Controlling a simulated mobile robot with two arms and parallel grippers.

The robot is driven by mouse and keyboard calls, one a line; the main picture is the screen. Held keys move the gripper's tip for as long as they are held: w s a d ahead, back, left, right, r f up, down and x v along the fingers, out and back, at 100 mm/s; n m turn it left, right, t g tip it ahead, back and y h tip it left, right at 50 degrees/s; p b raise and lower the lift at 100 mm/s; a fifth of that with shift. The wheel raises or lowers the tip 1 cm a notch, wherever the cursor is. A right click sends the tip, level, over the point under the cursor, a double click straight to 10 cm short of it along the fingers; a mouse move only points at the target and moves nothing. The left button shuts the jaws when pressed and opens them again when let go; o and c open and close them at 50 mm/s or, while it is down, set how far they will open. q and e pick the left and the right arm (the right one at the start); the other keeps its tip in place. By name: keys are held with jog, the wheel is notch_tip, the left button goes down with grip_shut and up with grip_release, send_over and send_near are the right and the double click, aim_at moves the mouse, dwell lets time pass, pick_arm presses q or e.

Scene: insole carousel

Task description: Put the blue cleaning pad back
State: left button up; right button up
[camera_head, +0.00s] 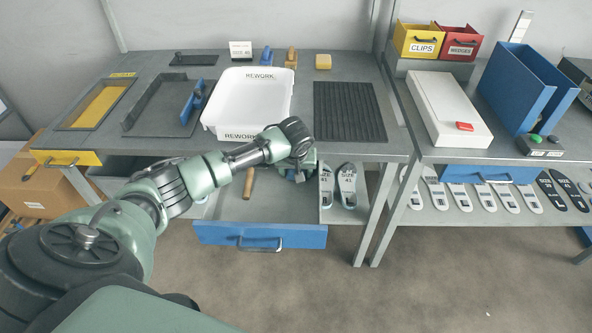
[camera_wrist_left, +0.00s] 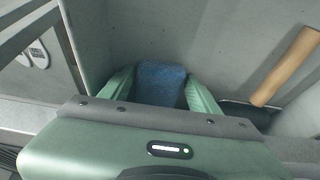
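The blue cleaning pad (camera_wrist_left: 162,83) shows in the left wrist view between the two green fingers of my left gripper (camera_wrist_left: 161,92). Both fingers lie against its sides, and its lower part is hidden by the gripper body. In the head view my left gripper (camera_head: 301,172) points down at the right end of the open blue-fronted drawer (camera_head: 262,236), and the wrist mostly hides the pad there. A wooden handle (camera_head: 249,183) lies in the drawer, left of the gripper; it also shows in the left wrist view (camera_wrist_left: 287,66). My right gripper is not in view.
Above the drawer, the bench holds a white REWORK bin (camera_head: 249,98), a black ribbed mat (camera_head: 349,111) and a grey tray (camera_head: 150,108). Size 41 insoles (camera_head: 346,184) lie on the shelf right of the drawer. The bench's front edge is close to my forearm.

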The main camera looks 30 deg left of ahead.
pick_arm(q)
jog(key=shift+o, duration=0.7)
jog(key=shift+r, duration=0.1)
jog(key=shift+r, duration=0.2)
jog(key=p+v, duration=0.1)
jog(key=v, duration=1.1)
